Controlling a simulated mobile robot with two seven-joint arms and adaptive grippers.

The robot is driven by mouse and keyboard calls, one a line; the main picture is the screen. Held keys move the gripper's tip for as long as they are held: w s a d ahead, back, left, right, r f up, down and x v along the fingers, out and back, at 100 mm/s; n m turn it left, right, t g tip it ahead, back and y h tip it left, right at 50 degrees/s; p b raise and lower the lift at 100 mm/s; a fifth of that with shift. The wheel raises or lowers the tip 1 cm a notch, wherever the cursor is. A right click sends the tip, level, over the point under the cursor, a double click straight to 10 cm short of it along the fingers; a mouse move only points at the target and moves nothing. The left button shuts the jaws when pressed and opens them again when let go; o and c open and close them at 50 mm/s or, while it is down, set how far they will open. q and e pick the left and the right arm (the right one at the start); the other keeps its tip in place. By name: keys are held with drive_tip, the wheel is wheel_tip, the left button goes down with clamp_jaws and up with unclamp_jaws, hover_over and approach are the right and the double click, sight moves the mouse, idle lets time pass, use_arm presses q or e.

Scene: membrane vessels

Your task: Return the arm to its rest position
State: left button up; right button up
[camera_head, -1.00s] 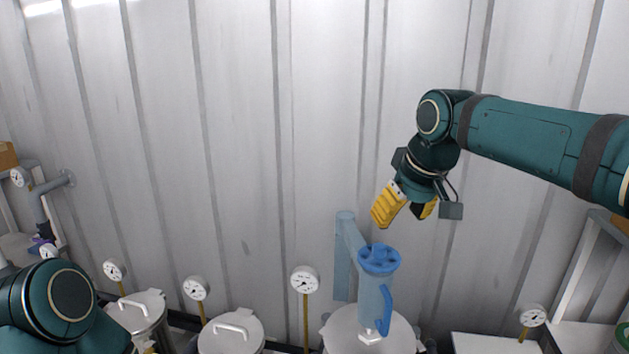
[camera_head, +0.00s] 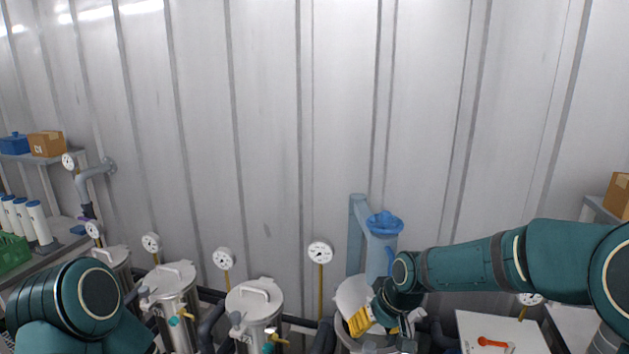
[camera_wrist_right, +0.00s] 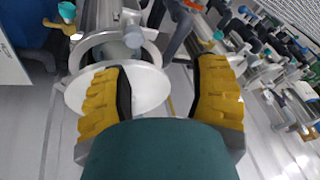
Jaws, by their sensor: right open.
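My right arm (camera_head: 480,265) comes in from the right. Its gripper (camera_head: 375,320) with yellow fingers is low in front of the rightmost metal vessel (camera_head: 340,325), partly over it. In the right wrist view the yellow fingers stand apart (camera_wrist_right: 160,92) with nothing held between them. A pale round disc (camera_wrist_right: 118,92), seemingly the vessel's lid, shows beyond the fingers, beside the open-looking ring of the vessel (camera_wrist_right: 95,48). Whether the fingers touch it I cannot tell. My left arm (camera_head: 75,305) shows at lower left; its gripper is out of view.
A blue jug-like part (camera_head: 384,225) stands behind the right vessel. More lidded vessels (camera_head: 254,300) with gauges (camera_head: 223,258) stand to the left. A white box with a red-orange handle (camera_head: 490,343) is at lower right. Shelves with a cardboard box (camera_head: 46,144) are at left.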

drive_tip(key=s+a+f+m+b, duration=0.1)
drive_tip(key=s+f+m+b, duration=0.1)
drive_tip(key=s+f, duration=0.8)
drive_tip(key=s+a+f+m+g+b, duration=0.1)
drive_tip(key=s+f+m, duration=0.1)
drive_tip(key=s+f, duration=0.9)
wheel_tip(320, 180, down, 8)
drive_tip(key=shift+a+r+m+y+b, duration=0.1)
drive_tip(key=shift+a+m+y+b, duration=0.05)
drive_tip(key=shift+m+y+b, duration=0.25)
